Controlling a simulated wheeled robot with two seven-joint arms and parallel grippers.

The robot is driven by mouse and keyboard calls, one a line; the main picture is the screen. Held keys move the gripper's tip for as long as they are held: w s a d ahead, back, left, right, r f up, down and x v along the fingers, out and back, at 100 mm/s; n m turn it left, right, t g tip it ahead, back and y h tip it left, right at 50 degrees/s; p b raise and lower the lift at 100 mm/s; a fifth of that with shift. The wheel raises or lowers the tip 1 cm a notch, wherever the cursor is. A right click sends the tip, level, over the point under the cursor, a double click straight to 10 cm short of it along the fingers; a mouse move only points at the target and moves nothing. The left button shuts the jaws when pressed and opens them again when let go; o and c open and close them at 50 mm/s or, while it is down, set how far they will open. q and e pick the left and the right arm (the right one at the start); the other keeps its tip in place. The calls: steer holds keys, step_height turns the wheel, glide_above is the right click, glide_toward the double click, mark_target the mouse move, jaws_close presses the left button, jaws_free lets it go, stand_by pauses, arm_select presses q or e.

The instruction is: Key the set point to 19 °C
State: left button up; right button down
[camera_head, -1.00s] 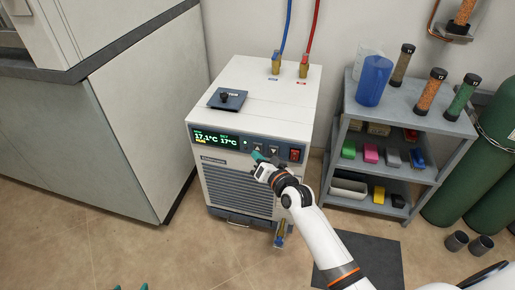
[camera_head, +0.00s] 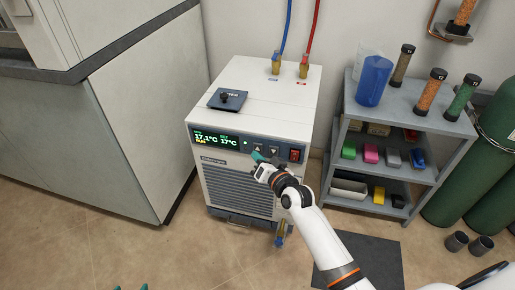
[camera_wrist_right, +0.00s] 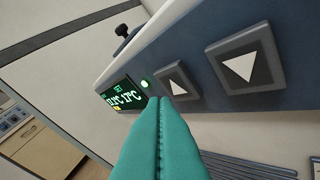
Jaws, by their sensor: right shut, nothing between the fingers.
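The chiller (camera_head: 235,183) has a dark front panel with a green-lit display (camera_head: 216,140) reading 17.1 °C and SET 17 °C. In the right wrist view the display (camera_wrist_right: 123,97) also shows SET 17 °C. The up button (camera_wrist_right: 176,83) is nearer the display, and the down button (camera_wrist_right: 242,66) is beyond it. My right gripper (camera_head: 259,156) is shut and empty. Its teal fingertips (camera_wrist_right: 165,99) are at the lower edge of the up button; I cannot tell whether they touch. My left gripper (camera_head: 130,287) shows only two separated teal tips at the bottom edge.
A red switch (camera_head: 295,155) is right of the buttons on the panel. A dark plate with a knob (camera_head: 227,99) sits on the chiller top. A grey shelf (camera_head: 415,100) stands at the right, and a cabinet (camera_head: 140,120) at the left.

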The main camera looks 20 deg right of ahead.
steer(key=shift+w+d, duration=0.1)
steer(key=shift+w, duration=0.05)
stand_by(0.7)
steer(key=shift+w+d, duration=0.15)
steer(key=shift+w, duration=0.05)
stand_by(0.4)
arm_select(q)
steer(key=shift+w+r, duration=0.15)
arm_select(e)
steer(key=shift+w+d, duration=0.2)
steer(key=shift+w, duration=0.1)
stand_by(0.5)
steer(key=shift+s+a+p, duration=0.2)
steer(key=shift+s+p, duration=0.1)
steer(key=shift+p, duration=0.05)
arm_select(q)
steer(key=s+a+f+g+y, duration=0.1)
steer(key=s+a+f+g, duration=0.1)
steer(key=s, duration=0.3)
steer(key=shift+s+f+g+p, duration=0.3)
steer(key=shift+g, duration=0.4)
arm_select(e)
steer(key=shift+s+a, duration=0.25)
steer(key=shift+s, duration=0.1)
